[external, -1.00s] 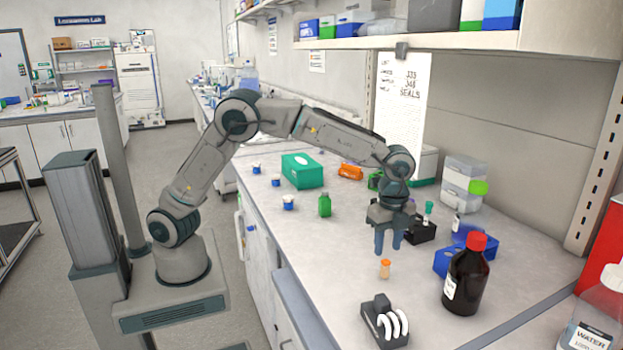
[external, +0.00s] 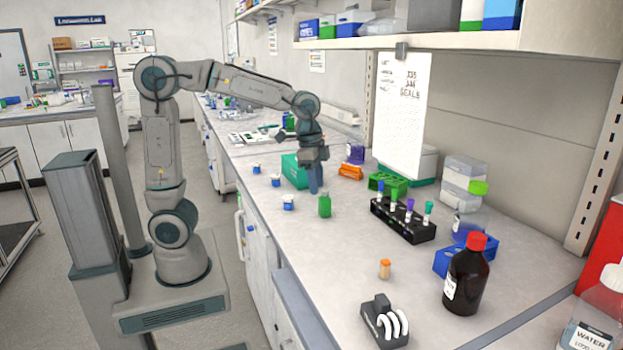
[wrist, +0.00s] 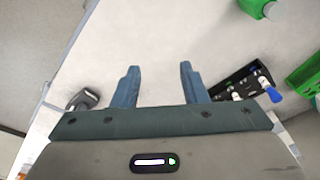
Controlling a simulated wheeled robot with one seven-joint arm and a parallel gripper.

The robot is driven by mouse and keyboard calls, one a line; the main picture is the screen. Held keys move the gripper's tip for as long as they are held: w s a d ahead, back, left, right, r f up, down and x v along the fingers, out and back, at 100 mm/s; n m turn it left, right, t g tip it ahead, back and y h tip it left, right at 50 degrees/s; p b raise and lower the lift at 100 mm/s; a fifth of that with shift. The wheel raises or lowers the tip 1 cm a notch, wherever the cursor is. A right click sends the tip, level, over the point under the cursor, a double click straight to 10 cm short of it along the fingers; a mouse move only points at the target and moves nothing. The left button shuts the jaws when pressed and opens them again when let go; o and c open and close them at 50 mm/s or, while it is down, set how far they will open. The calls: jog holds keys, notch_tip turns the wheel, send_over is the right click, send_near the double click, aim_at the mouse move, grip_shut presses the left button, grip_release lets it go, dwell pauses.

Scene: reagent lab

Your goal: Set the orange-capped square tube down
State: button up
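The small orange-capped tube (external: 385,268) stands upright on the bench, between the black dispenser and the long black rack in the external view. Nothing touches it. I cannot make it out in the wrist view. My gripper (external: 315,188) is well away from it, farther back along the bench near the teal box and the green bottle. In the wrist view my gripper's two blue fingers (wrist: 158,84) are spread apart with only bare bench between them.
A black rack (external: 402,226) holds several capped tubes. A green bottle (external: 325,205) and teal box (external: 293,171) are near my gripper. A brown red-capped bottle (external: 466,276) and a black dispenser with white rings (external: 383,322) flank the tube.

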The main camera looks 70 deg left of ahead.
jog(key=s+a+f+n, duration=0.2)
jog(key=s+a+n, duration=0.2)
jog(key=s, duration=0.3)
jog(key=s+a+f+n+t, duration=0.1)
jog(key=s+a+f+n, duration=0.2)
jog(key=s, duration=0.5)
jog(key=a+n, duration=0.1)
jog(key=a, duration=0.1)
jog(key=shift+s+a+f+t+y, duration=0.2)
jog(key=shift+a+t+y, duration=0.1)
jog(key=shift+y, duration=0.1)
